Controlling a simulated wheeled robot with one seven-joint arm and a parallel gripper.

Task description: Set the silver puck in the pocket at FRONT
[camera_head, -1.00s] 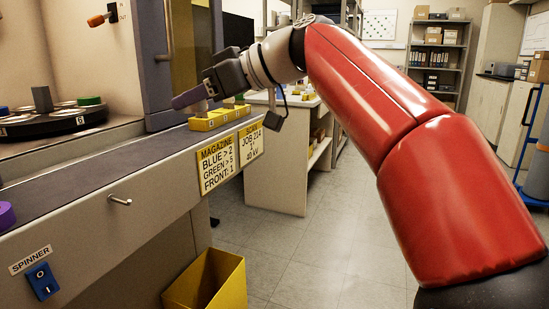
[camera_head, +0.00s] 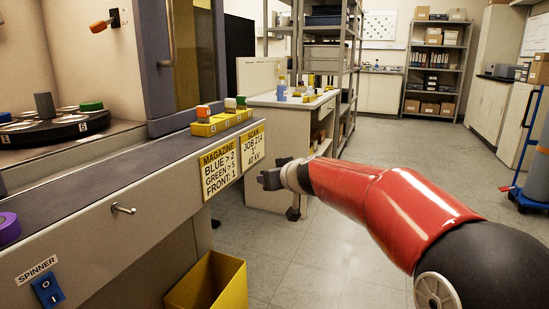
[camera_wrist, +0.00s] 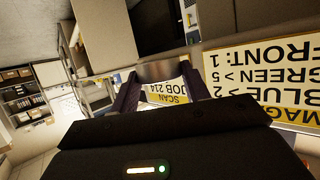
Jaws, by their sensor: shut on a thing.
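My gripper (camera_head: 264,180) is off the front of the bench, below its ledge and to the right of the yellow sign. In the wrist view its two dark fingers (camera_wrist: 160,88) are closed on a smooth grey-silver thing, which I take to be the silver puck (camera_wrist: 161,71); only part of it shows. The black round magazine (camera_head: 62,138) sits at the far left, with numbered pale pockets. It holds a green puck (camera_head: 91,106) and an upright dark grey piece (camera_head: 44,104) rises from it.
The magazine sign (camera_head: 216,172) reads blue 2, green 5, front 1. A yellow block (camera_head: 207,129) with small samples stands on the ledge. A purple roll (camera_head: 8,228) lies at left. A yellow bin (camera_head: 212,285) stands on the floor.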

